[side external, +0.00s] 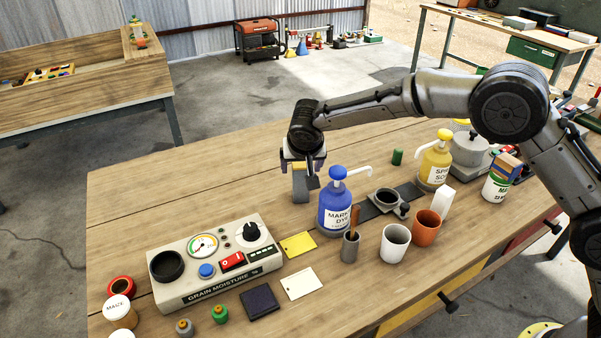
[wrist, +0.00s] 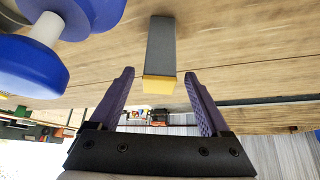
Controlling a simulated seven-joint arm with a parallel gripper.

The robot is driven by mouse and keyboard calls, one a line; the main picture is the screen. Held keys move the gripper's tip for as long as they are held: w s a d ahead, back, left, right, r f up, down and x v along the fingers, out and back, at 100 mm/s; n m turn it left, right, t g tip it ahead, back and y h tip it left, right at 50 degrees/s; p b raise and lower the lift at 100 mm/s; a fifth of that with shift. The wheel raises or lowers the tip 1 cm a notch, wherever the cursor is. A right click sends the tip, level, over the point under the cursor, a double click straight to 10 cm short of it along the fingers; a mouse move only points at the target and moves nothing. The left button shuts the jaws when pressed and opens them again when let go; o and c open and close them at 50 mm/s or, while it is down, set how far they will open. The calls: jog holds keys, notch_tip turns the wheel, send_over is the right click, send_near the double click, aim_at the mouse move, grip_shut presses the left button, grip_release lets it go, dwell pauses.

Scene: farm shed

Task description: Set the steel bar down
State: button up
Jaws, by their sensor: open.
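The steel bar (wrist: 160,45) is a grey block with a yellow end, seen between and beyond my fingertips in the wrist view. In the side external view the grey bar (side external: 299,188) stands upright on the wooden bench, just left of the blue dye pump bottle. My gripper (side external: 302,167) is at the bar's upper end, pointing at it from the far side. In the wrist view my gripper (wrist: 160,78) has its two purple fingers spread, with a gap on either side of the bar. The arm partly hides the bar's top.
The blue pump bottle (side external: 335,205) stands close to the right of the bar. A grain moisture meter (side external: 215,262) lies to the front left, with a yellow card (side external: 298,245) beside it. Cups and a dark strip lie to the right. The bench left of the bar is clear.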

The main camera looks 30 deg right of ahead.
jog(key=shift+v, duration=2.65)
jog(key=shift+n, duration=0.4)
jog(key=s+d+r, duration=0.4)
jog(key=d+r, duration=0.1)
jog(key=s+d+r, duration=0.2)
jog(key=s+d, duration=0.1)
jog(key=shift+s+d+r, duration=0.1)
jog(key=shift+d+r, duration=0.15)
jog(key=s+d+r+n+y, duration=0.1)
jog(key=s+d+r, duration=0.3)
jog(key=s+d, duration=0.55)
jog(key=s+d+f+n, duration=0.1)
jog(key=s+f, duration=0.1)
jog(key=s, duration=0.9)
jog(key=s+d+f+n+y, duration=0.1)
jog(key=s+f, duration=0.1)
jog(key=s, duration=1)
jog(key=shift+n+y, duration=0.3)
jog(key=shift+n, duration=0.1)
